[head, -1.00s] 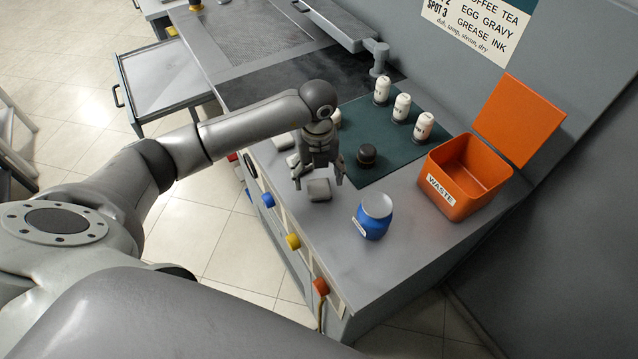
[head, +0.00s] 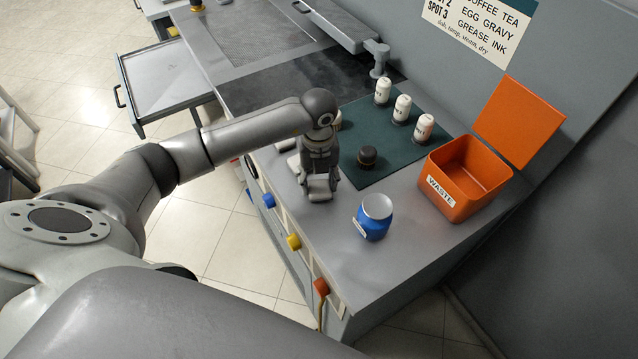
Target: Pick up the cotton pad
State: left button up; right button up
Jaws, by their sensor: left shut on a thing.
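The cotton pad (head: 319,184) is a small pale grey block on the grey counter, left of the blue jar. My left gripper (head: 319,190) points down over it and is shut on it, with the fingers at its sides. The fingers cover most of the pad, and I cannot tell whether it is clear of the counter. My right gripper is not in view.
A blue jar (head: 374,218) stands close to the right. An open orange waste bin (head: 455,200) is farther right. A dark cap-like object (head: 367,157) and several white bottles (head: 402,108) stand on the green mat (head: 375,125).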

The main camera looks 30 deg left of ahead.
aim_at(319, 181)
pick_arm(q)
jog(key=shift+r, duration=0.15)
jog(key=shift+r, duration=0.25)
notch_tip(319, 181, up, 2)
jog(key=shift+r+b, duration=0.15)
jog(key=shift+b, duration=0.35)
jog(key=s+a+r+b, duration=0.2)
jog(key=s+r+b, duration=0.3)
jog(key=s+r, duration=0.5)
jog(key=s, duration=0.3)
jog(key=shift+s+a, duration=0.35)
jog(key=shift+s, duration=0.05)
